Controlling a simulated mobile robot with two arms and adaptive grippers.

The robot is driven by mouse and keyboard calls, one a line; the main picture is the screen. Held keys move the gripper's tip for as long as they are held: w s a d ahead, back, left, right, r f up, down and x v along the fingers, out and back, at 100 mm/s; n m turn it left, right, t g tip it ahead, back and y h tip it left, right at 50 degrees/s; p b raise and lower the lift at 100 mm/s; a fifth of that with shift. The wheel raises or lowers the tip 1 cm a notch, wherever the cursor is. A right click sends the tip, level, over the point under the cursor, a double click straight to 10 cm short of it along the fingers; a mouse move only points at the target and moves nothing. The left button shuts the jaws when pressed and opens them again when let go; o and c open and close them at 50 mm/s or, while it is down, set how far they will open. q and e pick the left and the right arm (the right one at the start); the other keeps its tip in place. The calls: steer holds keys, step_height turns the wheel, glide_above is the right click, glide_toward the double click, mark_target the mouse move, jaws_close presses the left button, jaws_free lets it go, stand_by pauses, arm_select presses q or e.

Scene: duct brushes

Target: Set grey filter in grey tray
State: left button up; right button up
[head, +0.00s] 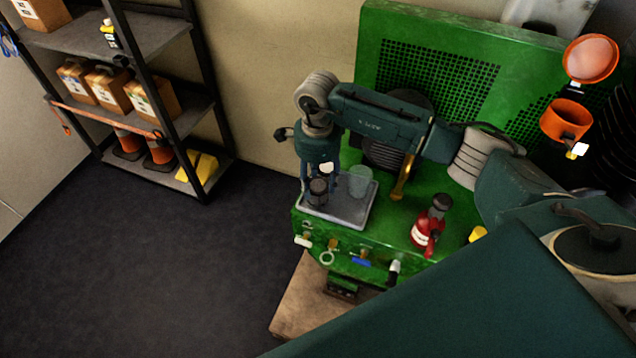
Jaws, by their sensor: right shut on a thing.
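The grey tray (337,215) lies on the green bench, near its front left corner. My right gripper (318,183) points down over the left part of the tray and is shut on a dark grey cylinder, the grey filter (318,194). The filter is upright, in or just above the tray; I cannot tell whether its base touches. The fingers hide its upper part. A translucent greenish cup (360,180) stands in the tray, to the right of the filter. My left gripper is not in view.
A red bottle with a dark top (427,228) stands on the bench right of the tray. Orange cups (566,121) are at the right. Small fittings line the bench's front. A shelf with boxes (108,88) and cones stands at left; the floor between is clear.

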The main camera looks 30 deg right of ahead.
steer(key=shift+f, duration=0.9)
steer(key=o, duration=0.7)
steer(key=shift+f, duration=0.15)
steer(key=o, duration=0.4)
